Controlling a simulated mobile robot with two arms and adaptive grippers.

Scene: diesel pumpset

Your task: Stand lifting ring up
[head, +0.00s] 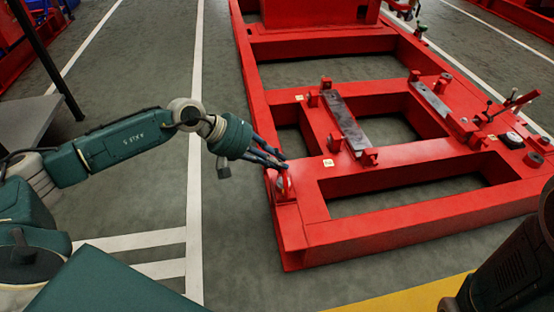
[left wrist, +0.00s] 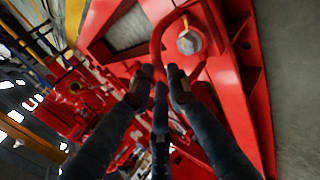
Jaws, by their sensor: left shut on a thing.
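The red lifting ring (head: 284,186) sits at the left side of the red base frame (head: 262,110), near its front corner. In the left wrist view the ring (left wrist: 157,42) is a thin red loop curving around a grey bolt head (left wrist: 189,41). My left gripper (head: 279,160) reaches in from the left, with its dark fingers at the ring. In the left wrist view the fingers (left wrist: 161,78) are closed on the near part of the loop. The fingers partly hide the ring, and I cannot tell its exact tilt. My right gripper's fingers do not show.
Two grey metal strips (head: 345,122) lie on the frame's crossbars. Red levers (head: 512,106) and a black round part (head: 513,139) are at the right. Grey floor with white lines (head: 196,120) is open left of the frame. A grey table (head: 25,120) stands at the far left.

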